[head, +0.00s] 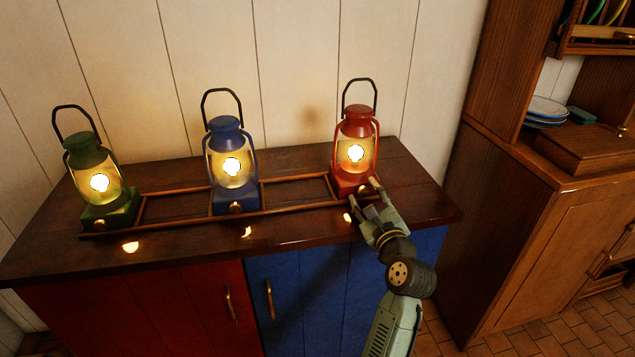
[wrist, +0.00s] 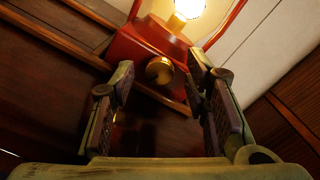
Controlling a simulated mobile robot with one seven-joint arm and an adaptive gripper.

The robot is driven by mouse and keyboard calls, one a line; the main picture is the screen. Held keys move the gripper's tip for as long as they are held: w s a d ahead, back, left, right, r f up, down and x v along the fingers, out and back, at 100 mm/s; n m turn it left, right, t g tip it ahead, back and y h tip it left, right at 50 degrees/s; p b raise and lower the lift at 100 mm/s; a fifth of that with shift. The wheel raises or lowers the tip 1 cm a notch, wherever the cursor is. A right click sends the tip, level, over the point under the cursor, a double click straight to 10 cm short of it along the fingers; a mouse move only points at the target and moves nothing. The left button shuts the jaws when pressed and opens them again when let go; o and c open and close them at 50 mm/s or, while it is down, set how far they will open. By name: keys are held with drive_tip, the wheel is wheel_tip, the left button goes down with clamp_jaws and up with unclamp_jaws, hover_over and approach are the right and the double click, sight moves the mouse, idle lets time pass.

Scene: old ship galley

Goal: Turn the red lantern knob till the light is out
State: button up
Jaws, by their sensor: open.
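The red lantern (head: 356,150) stands upright at the right end of the wooden rack, and its bulb glows brightly. In the wrist view the red lantern's base (wrist: 140,44) and lit bulb show at the top. Its round brass knob (wrist: 159,69) faces me, just beyond and between the open fingertips. My gripper (head: 364,199) is at the front of the red lantern's base in the head view and partly covers the knob. In the wrist view my gripper (wrist: 160,84) is open, with nothing between its fingers.
A lit blue lantern (head: 228,160) and a lit green lantern (head: 94,180) stand to the left. A low wooden rack (head: 290,207) runs along the dark counter (head: 180,245). A wooden cabinet (head: 500,220) with plates (head: 546,112) stands to the right.

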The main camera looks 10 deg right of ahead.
drive_tip(key=m, duration=0.2)
drive_tip(key=shift+m, duration=0.3)
drive_tip(key=s+b, duration=0.3)
drive_tip(key=s, duration=0.8)
drive_tip(key=w+a+r+n, duration=0.1)
drive_tip(key=a, duration=0.1)
drive_tip(key=w+a+r+n+y, duration=0.1)
drive_tip(key=w+a, duration=0.1)
drive_tip(key=w+a+r+n+t, duration=0.1)
drive_tip(key=a+n, duration=0.1)
drive_tip(key=shift+w+a+r+y+b, duration=0.15)
drive_tip(key=shift+a+r+y+b, duration=0.1)
drive_tip(key=shift+y+b, duration=0.15)
drive_tip(key=a+r+n+t+y+b, duration=0.1)
drive_tip(key=a+r+n+y, duration=0.3)
drive_tip(key=a, duration=0.8)
drive_tip(key=a+r+n+t+y+b, duration=0.1)
drive_tip(key=a+r+n+y, duration=0.3)
drive_tip(key=a+r+n, duration=0.4)
drive_tip(key=shift+w+a+r+n+b, duration=0.2)
drive_tip(key=shift+a+n+b, duration=0.25)
drive_tip(key=shift+a+n, duration=1.75)
drive_tip(key=shift+w+a+f+m, duration=0.1)
drive_tip(key=shift+a+m, duration=0.2)
drive_tip(key=shift+m, duration=0.2)
